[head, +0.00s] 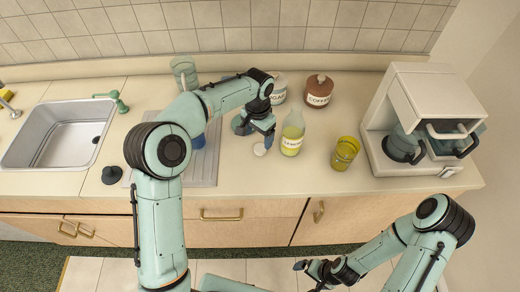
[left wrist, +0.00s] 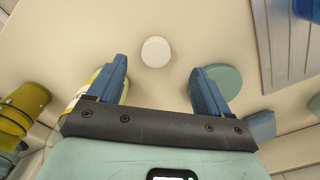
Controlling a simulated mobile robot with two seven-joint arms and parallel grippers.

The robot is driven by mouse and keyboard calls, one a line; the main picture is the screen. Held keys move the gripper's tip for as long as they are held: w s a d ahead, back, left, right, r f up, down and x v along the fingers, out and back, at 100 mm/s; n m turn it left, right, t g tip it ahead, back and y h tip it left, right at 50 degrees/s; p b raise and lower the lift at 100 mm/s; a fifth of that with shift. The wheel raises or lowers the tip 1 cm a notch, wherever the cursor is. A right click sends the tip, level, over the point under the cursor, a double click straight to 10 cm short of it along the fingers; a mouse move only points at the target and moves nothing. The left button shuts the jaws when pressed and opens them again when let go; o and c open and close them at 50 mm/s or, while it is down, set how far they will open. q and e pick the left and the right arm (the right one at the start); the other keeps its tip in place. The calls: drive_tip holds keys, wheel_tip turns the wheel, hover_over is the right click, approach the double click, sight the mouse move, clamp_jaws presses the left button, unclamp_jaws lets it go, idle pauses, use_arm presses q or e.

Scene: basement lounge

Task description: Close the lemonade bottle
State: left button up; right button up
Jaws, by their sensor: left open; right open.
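The lemonade bottle (head: 292,138), pale yellow-green with a white label, stands upright on the counter. No cap can be made out on its top. A small white disc (head: 259,150), looking like its cap, lies flat on the counter just left of the bottle; it also shows in the left wrist view (left wrist: 156,51). My left gripper (head: 267,138) is open above the counter beside the bottle. In the left wrist view its fingers (left wrist: 160,78) are spread, with the disc beyond and between the tips, and the bottle (left wrist: 84,88) partly hidden behind the left finger. My right gripper (head: 308,268) is open and empty, low in front of the counter.
A yellow cup (head: 345,153) stands right of the bottle, before a coffee machine (head: 405,120). A coffee jar (head: 319,92) and a white jar (head: 278,90) stand behind. A drainboard (head: 207,175), a blue cup (head: 198,141) and the sink (head: 60,135) are to the left.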

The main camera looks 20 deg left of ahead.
sight(260, 148)
use_arm(q)
drive_tip(key=shift+w+f, duration=0.15)
drive_tip(key=shift+f, duration=0.05)
drive_tip(key=shift+d+f, duration=0.15)
drive_tip(key=shift+f, duration=1.15)
drive_tip(key=shift+d+f, duration=0.15)
drive_tip(key=shift+f, duration=1.15)
drive_tip(key=c, duration=1.1)
